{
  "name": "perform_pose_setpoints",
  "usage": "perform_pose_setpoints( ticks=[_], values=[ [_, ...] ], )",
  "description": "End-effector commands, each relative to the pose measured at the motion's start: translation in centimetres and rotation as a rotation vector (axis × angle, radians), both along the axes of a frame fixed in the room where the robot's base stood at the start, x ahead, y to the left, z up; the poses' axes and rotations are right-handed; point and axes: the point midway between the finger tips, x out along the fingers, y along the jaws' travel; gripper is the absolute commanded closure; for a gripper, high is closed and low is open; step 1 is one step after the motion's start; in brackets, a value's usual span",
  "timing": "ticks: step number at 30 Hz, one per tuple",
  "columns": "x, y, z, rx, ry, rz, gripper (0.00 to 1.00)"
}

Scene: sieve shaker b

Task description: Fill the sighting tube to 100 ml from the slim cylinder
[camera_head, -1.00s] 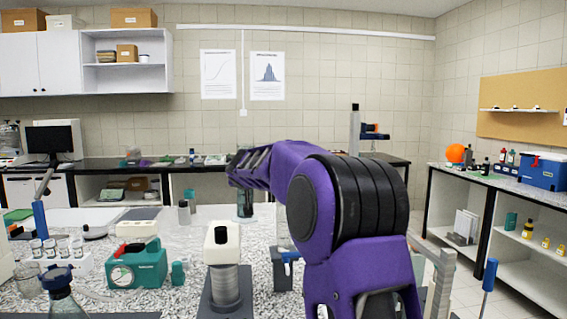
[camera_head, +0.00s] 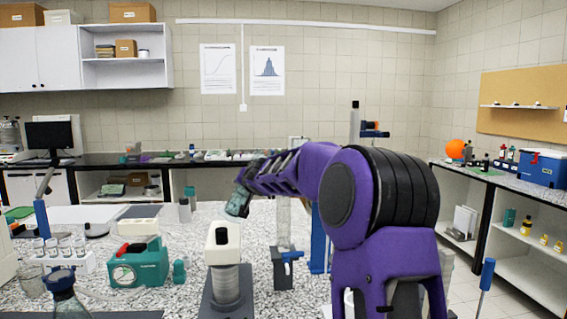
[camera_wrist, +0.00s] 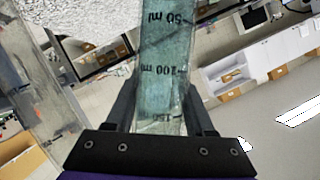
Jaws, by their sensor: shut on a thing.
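My gripper (camera_wrist: 160,95) is shut on the slim cylinder (camera_wrist: 165,65), a clear teal-tinted vessel with 50 ml and 100 ml marks. In the head view the slim cylinder (camera_head: 238,203) hangs tilted from my gripper (camera_head: 250,176), above the bench. The sighting tube (camera_head: 283,222) is a clear upright tube just right of it, with a blue tap, on a dark block. A clear tube, probably the same one, shows at the left of the wrist view (camera_wrist: 38,95). The cylinder's mouth and the level in the sighting tube cannot be made out.
A white-topped device with a ribbed grey column (camera_head: 224,265) stands in front of the sighting tube. A teal device (camera_head: 139,264), a flask (camera_head: 66,296) and several small jars are at left. A blue post (camera_head: 319,240) stands close right of the tube.

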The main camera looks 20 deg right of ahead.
Motion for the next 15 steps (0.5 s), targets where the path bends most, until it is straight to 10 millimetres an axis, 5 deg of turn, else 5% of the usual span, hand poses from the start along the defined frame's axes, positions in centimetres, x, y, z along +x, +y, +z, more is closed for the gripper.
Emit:
perform_pose_setpoints(
  ticks=[3,15],
  values=[
    [0.0,-0.2,2.2,0.057,-0.020,-0.001,1.00],
    [0.1,0.2,4.0,0.249,-0.075,-0.001,1.00]
  ],
)
